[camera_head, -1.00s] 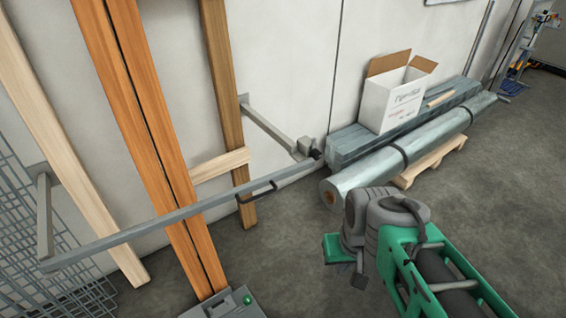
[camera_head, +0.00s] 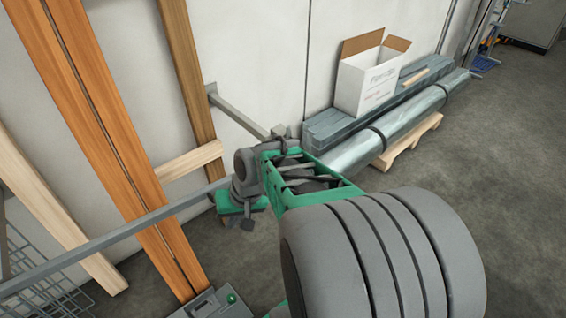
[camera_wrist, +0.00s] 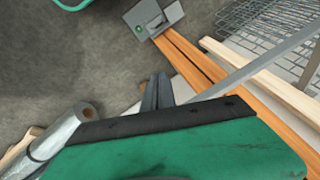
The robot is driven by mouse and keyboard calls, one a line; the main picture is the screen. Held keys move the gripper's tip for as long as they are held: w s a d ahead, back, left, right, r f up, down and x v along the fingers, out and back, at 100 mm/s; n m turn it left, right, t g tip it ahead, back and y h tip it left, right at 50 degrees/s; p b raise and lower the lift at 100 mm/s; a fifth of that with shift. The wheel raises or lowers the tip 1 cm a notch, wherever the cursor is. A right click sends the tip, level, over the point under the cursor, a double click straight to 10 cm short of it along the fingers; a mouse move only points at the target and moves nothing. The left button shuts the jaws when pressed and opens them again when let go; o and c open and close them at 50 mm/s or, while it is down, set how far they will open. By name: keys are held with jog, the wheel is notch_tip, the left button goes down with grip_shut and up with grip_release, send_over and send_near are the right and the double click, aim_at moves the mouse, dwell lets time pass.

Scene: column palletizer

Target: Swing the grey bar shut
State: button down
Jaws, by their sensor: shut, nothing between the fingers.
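The grey bar (camera_head: 120,232) runs diagonally across the lower left of the head view, in front of the orange uprights. My arm hides its right end. In the wrist view the bar (camera_wrist: 255,68) comes in from the upper right and passes behind the green plate at the gripper. My gripper (camera_head: 247,222) is beside the visible right part of the bar in the head view. Its fingers (camera_wrist: 158,92) are together and empty in the wrist view, left of the bar. I cannot tell whether gripper and bar touch. A grey arm (camera_head: 242,115) reaches out from the wooden post.
Orange uprights (camera_head: 125,150) stand on a grey base (camera_head: 213,304). A wire mesh (camera_head: 45,300) is at lower left. A white carton (camera_head: 366,84) sits on grey planks beside a wrapped roll (camera_head: 400,120) on a pallet. Floor at right (camera_head: 510,190) is clear.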

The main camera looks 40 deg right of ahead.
jog(key=w+d+f+m+t+b, duration=0.2)
jog(key=d+m+t, duration=0.15)
jog(key=d, duration=0.45)
jog(key=w+d+f+m+t+b, duration=0.1)
jog(key=w+d+f+m+t, duration=0.15)
jog(key=d+m, duration=0.4)
jog(key=s+d+r+m+t+h+b, duration=0.1)
jog(key=s+d+m+t, duration=0.15)
jog(key=d, duration=0.55)
jog(key=s+d+r+m+t+h+b, duration=0.1)
jog(key=s+d+m+t+h, duration=0.15)
jog(key=d, duration=0.45)
jog(key=a+b+x, duration=0.1)
jog(key=x, duration=1.2)
jog(key=shift+d+r+y, duration=0.25)
jog(key=shift+y, duration=0.1)
